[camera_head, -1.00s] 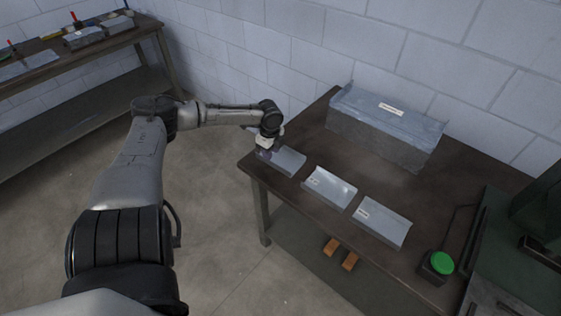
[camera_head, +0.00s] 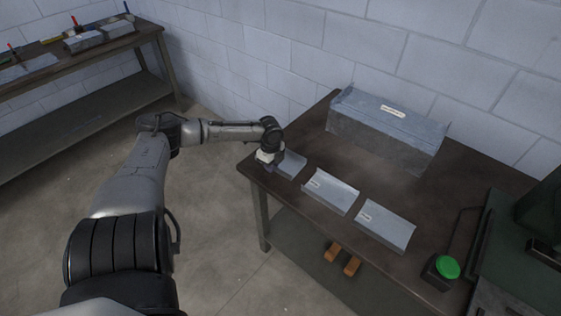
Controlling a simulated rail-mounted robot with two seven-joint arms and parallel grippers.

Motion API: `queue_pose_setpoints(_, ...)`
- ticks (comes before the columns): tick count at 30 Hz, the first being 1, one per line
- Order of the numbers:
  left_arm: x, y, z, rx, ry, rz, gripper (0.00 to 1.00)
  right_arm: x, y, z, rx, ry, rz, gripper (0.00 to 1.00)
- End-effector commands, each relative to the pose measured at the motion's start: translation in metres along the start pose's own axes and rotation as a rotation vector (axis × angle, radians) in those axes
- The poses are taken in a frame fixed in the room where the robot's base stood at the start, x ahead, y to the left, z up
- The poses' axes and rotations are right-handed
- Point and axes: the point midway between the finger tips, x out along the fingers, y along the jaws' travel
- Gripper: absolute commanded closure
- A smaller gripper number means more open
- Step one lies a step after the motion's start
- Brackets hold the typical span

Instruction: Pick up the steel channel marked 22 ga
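Three steel channels lie in a row on the dark table (camera_head: 300,207). The left channel (camera_head: 291,164) is partly hidden by my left gripper (camera_head: 266,160). The middle channel (camera_head: 332,192) and the right channel (camera_head: 385,226) each carry a small white label near the left end. The labels are too small to read, so I cannot tell which channel is marked 22 ga. My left gripper is at the left end of the left channel, close to it or touching it. Its fingers are too small and hidden to judge. My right gripper is not in view.
A large grey duct piece (camera_head: 387,125) with a label stands at the back of the table. A green button (camera_head: 447,267) on a dark box sits at the right, beside a green machine (camera_head: 520,262). Another bench (camera_head: 88,75) with metal pieces stands far left.

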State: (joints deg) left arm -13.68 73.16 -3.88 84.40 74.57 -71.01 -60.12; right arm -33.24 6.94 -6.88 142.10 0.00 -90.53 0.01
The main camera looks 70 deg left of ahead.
Motion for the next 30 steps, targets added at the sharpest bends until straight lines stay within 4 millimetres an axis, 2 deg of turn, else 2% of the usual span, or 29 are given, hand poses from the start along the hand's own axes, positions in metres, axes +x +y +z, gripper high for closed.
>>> queue_pose_setpoints(1, 0.000, 0.000, 0.000, 0.000, 0.000, 0.000, 0.84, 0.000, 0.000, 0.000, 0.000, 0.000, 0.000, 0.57)
queue_pose_setpoints(6, 0.000, 0.000, 0.000, 0.000, 0.000, 0.000, 1.00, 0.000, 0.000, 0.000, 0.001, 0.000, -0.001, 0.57)
queue_pose_setpoints(22, -0.002, 0.000, 0.000, 0.000, 0.000, -0.001, 1.00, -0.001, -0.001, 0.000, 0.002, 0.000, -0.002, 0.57)
queue_pose_setpoints(26, -0.009, -0.001, 0.001, 0.001, -0.001, -0.001, 1.00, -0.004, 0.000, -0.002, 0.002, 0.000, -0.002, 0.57)
queue_pose_setpoints(30, -0.025, 0.000, 0.000, 0.002, -0.002, -0.001, 1.00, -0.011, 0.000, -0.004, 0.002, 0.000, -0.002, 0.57)
